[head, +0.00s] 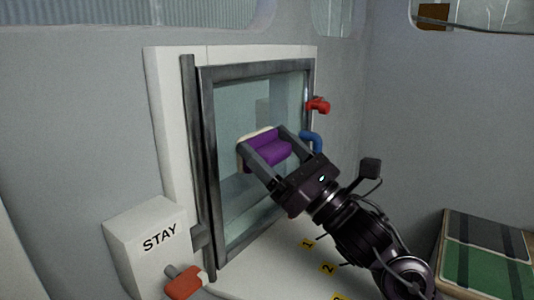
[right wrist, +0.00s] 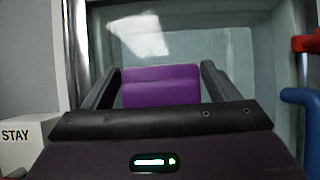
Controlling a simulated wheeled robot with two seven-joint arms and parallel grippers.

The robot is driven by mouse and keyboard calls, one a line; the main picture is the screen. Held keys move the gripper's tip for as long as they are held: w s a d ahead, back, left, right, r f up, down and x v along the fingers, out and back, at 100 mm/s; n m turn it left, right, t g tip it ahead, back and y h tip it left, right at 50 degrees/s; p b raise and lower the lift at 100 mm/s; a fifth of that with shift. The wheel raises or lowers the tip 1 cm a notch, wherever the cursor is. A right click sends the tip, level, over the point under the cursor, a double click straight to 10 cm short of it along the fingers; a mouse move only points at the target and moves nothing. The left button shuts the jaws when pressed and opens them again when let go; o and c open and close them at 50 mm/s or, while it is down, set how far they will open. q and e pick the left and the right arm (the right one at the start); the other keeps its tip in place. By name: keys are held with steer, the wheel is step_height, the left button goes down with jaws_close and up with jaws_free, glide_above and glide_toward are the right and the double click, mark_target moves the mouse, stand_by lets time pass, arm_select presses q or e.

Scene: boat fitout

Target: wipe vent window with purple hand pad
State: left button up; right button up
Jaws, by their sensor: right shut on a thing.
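The vent window (head: 232,112) is a glass pane in a dark grey metal frame, set in a white surround on the wall. My right gripper (head: 265,149) is shut on the purple hand pad (head: 268,146), which has a pale face towards the glass. The pad is in front of the middle of the pane, at or close to the glass; I cannot tell whether it touches. In the right wrist view the pad (right wrist: 161,86) sits between the two fingers, with the glass (right wrist: 215,50) behind it. My left gripper is not in view.
A white box marked STAY (head: 150,240) stands at the lower left, with an orange-red handle (head: 184,284) by it. A red knob (head: 318,104) and a blue handle (head: 314,141) are at the frame's right side. A green and grey panelled case (head: 488,250) is at the lower right.

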steer(key=shift+w+d+f+b, duration=0.1)
steer(key=shift+w+d+b, duration=0.2)
steer(key=shift+w+d, duration=0.3)
steer(key=shift+w+d+r+b, duration=0.1)
steer(key=shift+w+d+b, duration=0.25)
steer(key=shift+w, duration=0.45)
steer(key=shift+w+d+f+b, duration=0.1)
steer(key=shift+w+d+b, duration=0.1)
steer(key=shift+w+d, duration=0.45)
steer(key=shift+w+d+b, duration=0.2)
steer(key=shift+w+d, duration=0.2)
steer(key=shift+w, duration=0.2)
steer(key=shift+w+d+b, duration=0.15)
steer(key=shift+w+d, duration=0.2)
steer(key=shift+w, duration=0.25)
